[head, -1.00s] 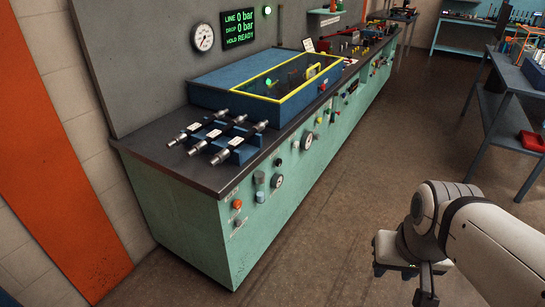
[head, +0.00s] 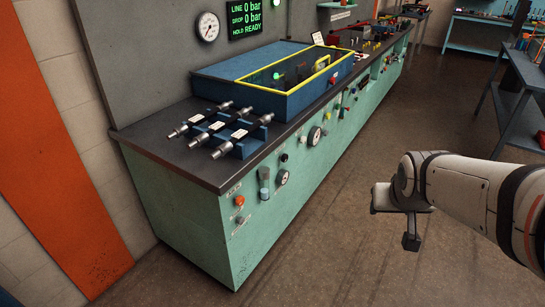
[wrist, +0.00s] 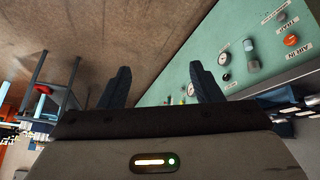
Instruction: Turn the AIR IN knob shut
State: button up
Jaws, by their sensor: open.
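The AIR IN knob (head: 239,200) is a small orange-red knob on the green front panel of the bench, near its left end, below its label. It also shows at the upper right of the wrist view (wrist: 290,40), beside the "AIR IN" label (wrist: 304,47); its turn position is too small to tell. My gripper (wrist: 160,68) is open, with two dark fingers apart and nothing between them. In the head view my gripper (head: 411,232) is over the floor, well to the right of the knob and clear of the panel.
A grey knob (head: 240,220) sits just below the AIR IN knob. A clear-and-grey bowl (head: 264,184) and a gauge (head: 282,177) are to its right. Open floor (head: 330,250) separates arm and bench. A shelf unit (head: 515,105) stands at right.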

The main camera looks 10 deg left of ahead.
jog(key=w+a+f+n+t+y+b, duration=0.1)
jog(key=w+a+f+t+y+b, duration=0.15)
jog(key=w+a+f, duration=0.35)
jog(key=w+a+f+n+t+y+b, duration=0.1)
jog(key=w+a+f+n+y+b, duration=0.2)
jog(key=w, duration=0.6)
jog(key=w+a+f+t+y+b, duration=0.1)
jog(key=w+a+f+t+b, duration=0.1)
jog(key=w+a+f+b, duration=0.4)
jog(key=n+g+y+b, duration=0.5)
jog(key=n+y+b, duration=0.15)
jog(key=y, duration=0.45)
send_near(243, 201)
jog(key=a, duration=0.2)
jog(key=shift+m, duration=0.35)
jog(key=x, duration=0.3)
jog(key=b+x, duration=0.1)
jog(key=x, duration=0.3)
jog(key=shift+w+a+r, duration=0.15)
jog(key=shift+w+a, duration=0.05)
jog(key=shift+w, duration=0.15)
